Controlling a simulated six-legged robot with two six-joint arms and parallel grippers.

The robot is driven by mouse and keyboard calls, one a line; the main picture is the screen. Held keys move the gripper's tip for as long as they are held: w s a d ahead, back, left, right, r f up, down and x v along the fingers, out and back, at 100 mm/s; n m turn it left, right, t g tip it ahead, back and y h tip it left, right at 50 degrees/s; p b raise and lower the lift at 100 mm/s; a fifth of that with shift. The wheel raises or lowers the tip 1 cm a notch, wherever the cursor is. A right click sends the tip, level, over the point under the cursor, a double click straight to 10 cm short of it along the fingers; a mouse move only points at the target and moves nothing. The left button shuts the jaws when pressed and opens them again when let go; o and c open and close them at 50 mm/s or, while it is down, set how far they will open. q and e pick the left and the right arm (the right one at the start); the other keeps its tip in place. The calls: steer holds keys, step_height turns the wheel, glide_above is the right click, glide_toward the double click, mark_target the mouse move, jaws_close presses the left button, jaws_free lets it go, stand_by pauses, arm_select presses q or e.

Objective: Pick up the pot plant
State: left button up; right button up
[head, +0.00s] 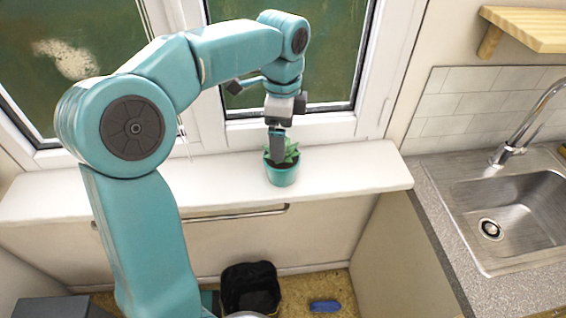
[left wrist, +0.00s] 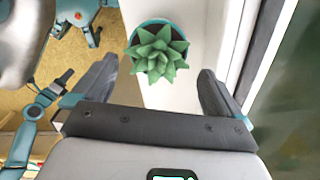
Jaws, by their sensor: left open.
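The pot plant is a green succulent in a teal pot (head: 282,175), standing upright on the white window sill in the head view. In the left wrist view the succulent (left wrist: 158,54) is seen from above, just beyond the fingertips and roughly centred between them. My left gripper (head: 277,150) is over the plant in the head view and hides part of its leaves. In the left wrist view the left gripper (left wrist: 160,80) has its two fingers wide apart with nothing between them.
The white sill (head: 350,172) is clear on both sides of the pot. The window frame (head: 310,128) stands close behind it. A sink (head: 515,215) with a tap is at the right. A black bin (head: 250,287) and a blue object (head: 325,306) are on the floor below.

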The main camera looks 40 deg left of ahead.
mark_target(281, 175)
arm_select(q)
steer(key=shift+s+f, duration=0.3)
steer(key=shift+f, duration=0.45)
step_height(281, 175, down, 5)
steer(key=shift+w+d+r, duration=0.1)
steer(key=shift+w+r, duration=0.05)
steer(key=shift+f, duration=0.3)
steer(key=c, duration=1.1)
